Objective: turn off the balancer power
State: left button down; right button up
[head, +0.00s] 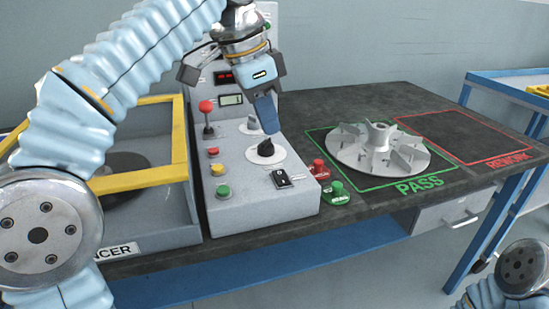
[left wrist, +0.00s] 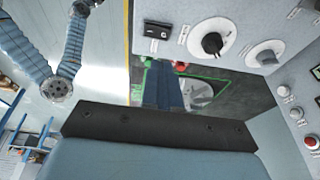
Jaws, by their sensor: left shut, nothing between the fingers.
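The grey balancer control box (head: 262,200) stands on the dark bench. A small black rocker switch (head: 282,179) sits near its front right corner and also shows at the top of the left wrist view (left wrist: 157,30). A black-pointer knob (head: 265,148) on a white dial lies behind it; it shows in the left wrist view too (left wrist: 212,43). My left gripper (head: 266,118) is shut and empty, its blue fingers pointing down just above and behind this knob. Contact cannot be told. The switch is not covered. My right gripper is out of view.
A red-knobbed lever (head: 206,107), a second knob (head: 250,126) and red, yellow and green buttons (head: 223,191) share the panel. Red (head: 319,169) and green (head: 337,193) tags lie beside the box. A grey impeller (head: 375,152) rests on PASS; the REWORK area (head: 460,137) is empty.

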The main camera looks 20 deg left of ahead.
aim_at(279, 173)
pick_arm(q)
jog(key=x, duration=0.6)
jog(key=a+x, duration=0.1)
jog(key=x, duration=0.2)
jog(key=shift+s+a+f, duration=0.1)
jog(key=shift+s+f, duration=0.05)
